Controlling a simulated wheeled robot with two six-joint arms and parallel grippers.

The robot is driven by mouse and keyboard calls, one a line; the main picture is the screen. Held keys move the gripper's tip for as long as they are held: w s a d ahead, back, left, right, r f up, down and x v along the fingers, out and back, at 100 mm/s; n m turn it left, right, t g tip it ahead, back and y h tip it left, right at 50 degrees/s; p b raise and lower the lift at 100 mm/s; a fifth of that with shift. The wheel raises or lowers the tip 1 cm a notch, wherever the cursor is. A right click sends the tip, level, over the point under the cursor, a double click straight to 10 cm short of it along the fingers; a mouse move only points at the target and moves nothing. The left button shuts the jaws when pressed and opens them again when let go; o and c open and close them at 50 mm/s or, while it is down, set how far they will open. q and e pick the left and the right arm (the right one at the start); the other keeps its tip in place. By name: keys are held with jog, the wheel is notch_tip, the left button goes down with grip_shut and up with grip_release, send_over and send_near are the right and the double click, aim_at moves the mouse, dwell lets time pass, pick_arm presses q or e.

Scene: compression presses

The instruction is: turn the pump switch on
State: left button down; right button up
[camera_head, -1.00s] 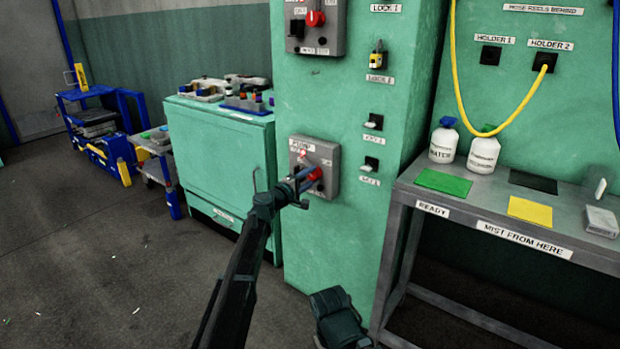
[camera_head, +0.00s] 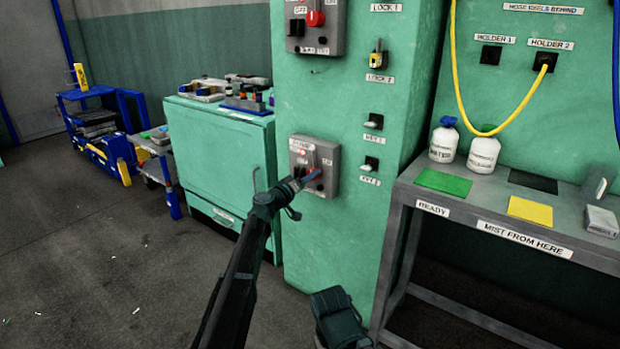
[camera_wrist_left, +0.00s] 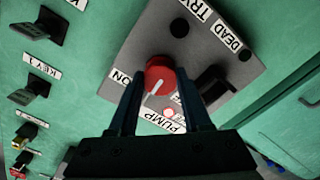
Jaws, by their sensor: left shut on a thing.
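The pump switch is a red round knob (camera_wrist_left: 160,79) with a white pointer line, on a grey panel (camera_head: 328,155) low on the green cabinet. My left gripper (camera_head: 312,178) is at this panel. In the wrist view its two dark fingers (camera_wrist_left: 165,90) are on either side of the knob, shut on it. The pointer line runs down and slightly left in that view, between the ON label (camera_wrist_left: 120,77) and the PUMP label (camera_wrist_left: 170,124). In the head view the fingers mostly hide the knob.
A black lever (camera_wrist_left: 212,85) sits beside the knob on the same panel. Key switches (camera_head: 372,163) are to the right. A bench (camera_head: 455,205) with two white bottles stands at the right, and a green cabinet (camera_head: 220,155) at the left.

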pick_arm(q)
jog(key=shift+m, duration=0.7)
jog(key=shift+c, duration=1.7)
grip_release()
jog(key=shift+s+a, duration=0.1)
jog(key=v, duration=1.3)
jog(key=shift+s+a, duration=0.2)
jog(key=shift+s, duration=0.05)
